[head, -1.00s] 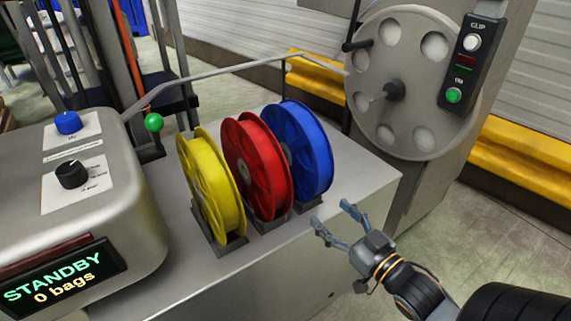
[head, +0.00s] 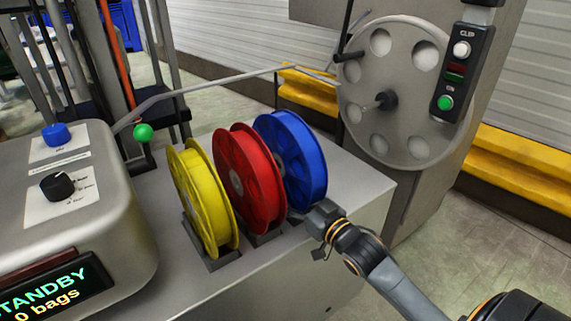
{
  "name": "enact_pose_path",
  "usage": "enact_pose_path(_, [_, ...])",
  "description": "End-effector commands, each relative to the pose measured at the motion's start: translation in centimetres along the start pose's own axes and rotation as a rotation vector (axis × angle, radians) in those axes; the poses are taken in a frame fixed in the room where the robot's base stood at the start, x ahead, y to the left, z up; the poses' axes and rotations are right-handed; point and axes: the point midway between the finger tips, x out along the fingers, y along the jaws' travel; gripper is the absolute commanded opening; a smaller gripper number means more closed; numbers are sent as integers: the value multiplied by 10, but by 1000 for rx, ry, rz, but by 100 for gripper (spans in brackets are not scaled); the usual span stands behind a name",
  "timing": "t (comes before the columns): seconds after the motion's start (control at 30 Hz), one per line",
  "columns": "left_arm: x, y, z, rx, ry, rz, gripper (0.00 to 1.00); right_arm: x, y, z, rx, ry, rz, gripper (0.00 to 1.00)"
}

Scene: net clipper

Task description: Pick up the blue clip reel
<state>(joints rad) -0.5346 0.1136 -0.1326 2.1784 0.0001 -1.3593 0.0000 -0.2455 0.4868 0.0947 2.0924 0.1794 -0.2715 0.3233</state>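The blue clip reel (head: 300,158) stands upright at the right end of a row of reels on the grey machine top. The red reel (head: 248,182) stands just left of it and the yellow reel (head: 200,200) is further left. My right gripper (head: 318,222) is at the lower right edge of the blue reel, in front of its holder. Its fingers are mostly hidden or turned away, so I cannot tell whether they are open or touching the reel. My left gripper is not in view.
A grey bag machine with a STANDBY display (head: 55,290) stands at the left. A metal rod (head: 215,85) crosses behind the reels, near a green knob (head: 143,133). A large grey wheel (head: 405,95) with a button panel (head: 462,75) stands at the back right. The machine top right of the blue reel is clear.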

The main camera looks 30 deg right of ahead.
Motion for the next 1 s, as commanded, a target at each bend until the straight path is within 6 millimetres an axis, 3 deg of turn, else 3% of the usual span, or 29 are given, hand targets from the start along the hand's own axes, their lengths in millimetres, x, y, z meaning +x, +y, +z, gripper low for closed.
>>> enact_pose_path(0.3, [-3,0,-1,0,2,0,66,6,0,0,-1,-1,0,67])
enact_pose_path(0.63, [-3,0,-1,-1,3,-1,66,5,0,0,-1,0,0,0])
enact_pose_path(1.0, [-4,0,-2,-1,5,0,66,6,0,-6,-2,5,0,0])
